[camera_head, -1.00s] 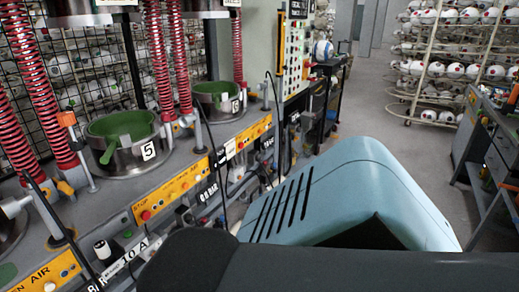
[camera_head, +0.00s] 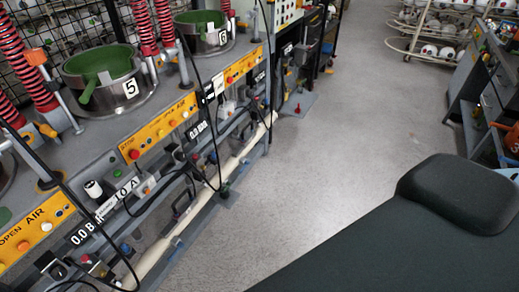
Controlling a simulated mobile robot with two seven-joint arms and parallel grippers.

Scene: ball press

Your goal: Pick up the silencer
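Neither of my grippers is in view. I cannot pick out a silencer with certainty. Small fittings and black hoses along the bench front are too small to tell apart.
The press bench runs along the left, with a steel pot marked 5 (camera_head: 104,82), a pot marked 6 (camera_head: 204,36) and yellow button panels (camera_head: 160,127). A pale pipe (camera_head: 160,268) runs low along its front. Grey floor (camera_head: 290,165) is clear in the middle. A ball rack (camera_head: 425,30) stands behind.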

